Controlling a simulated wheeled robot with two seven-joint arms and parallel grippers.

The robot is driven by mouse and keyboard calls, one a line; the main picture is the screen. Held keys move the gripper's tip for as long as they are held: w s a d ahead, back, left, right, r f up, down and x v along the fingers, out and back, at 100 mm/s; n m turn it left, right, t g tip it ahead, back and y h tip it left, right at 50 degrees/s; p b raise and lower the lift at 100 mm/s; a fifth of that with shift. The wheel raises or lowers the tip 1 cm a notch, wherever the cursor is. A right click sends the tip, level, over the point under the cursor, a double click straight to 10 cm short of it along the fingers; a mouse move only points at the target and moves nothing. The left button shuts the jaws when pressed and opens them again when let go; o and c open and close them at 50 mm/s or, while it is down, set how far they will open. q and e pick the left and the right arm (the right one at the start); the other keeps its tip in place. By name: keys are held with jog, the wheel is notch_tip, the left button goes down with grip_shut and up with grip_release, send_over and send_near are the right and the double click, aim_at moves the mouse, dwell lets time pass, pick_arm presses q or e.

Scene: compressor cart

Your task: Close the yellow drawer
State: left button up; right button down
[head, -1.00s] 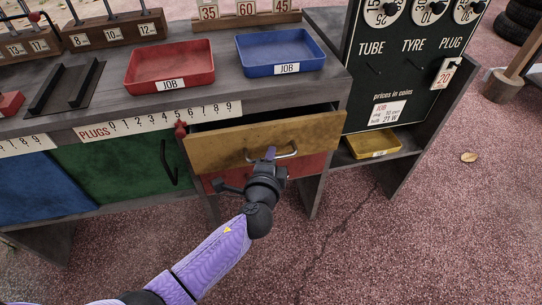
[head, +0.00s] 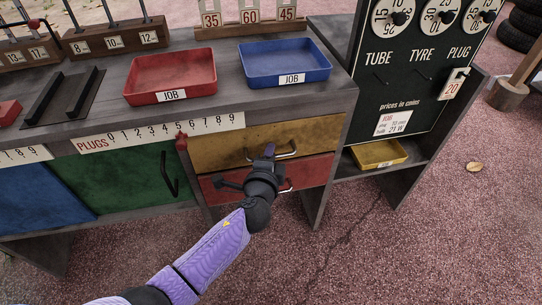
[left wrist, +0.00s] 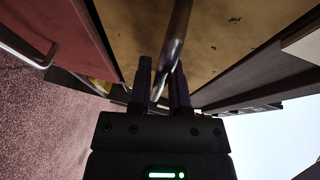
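The yellow drawer (head: 221,150) is in the right part of the cart, above a red drawer (head: 315,173). Its front looks flush with the cart, with no opening showing above it. My left gripper (head: 270,152) is at the drawer's metal handle (head: 289,151). In the left wrist view the handle (left wrist: 178,35) runs down between the two dark fingers (left wrist: 160,88), which look closed on it. The yellow drawer front (left wrist: 225,30) fills the top of that view. My right gripper is in neither view.
A red tray (head: 129,88) and a blue tray (head: 327,67) stand on the cart top. A green door (head: 120,180) is left of the drawers. A yellow tray (head: 378,155) sits on the low right shelf. The ground in front is open.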

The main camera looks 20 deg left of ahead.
pick_arm(q)
jog(key=shift+o, duration=1.4)
jog(key=p+v, duration=0.3)
jog(key=v, duration=0.7)
jog(key=shift+p, duration=0.4)
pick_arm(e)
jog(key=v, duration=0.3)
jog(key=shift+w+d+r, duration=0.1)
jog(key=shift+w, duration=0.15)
pick_arm(q)
jog(key=shift+d, duration=0.1)
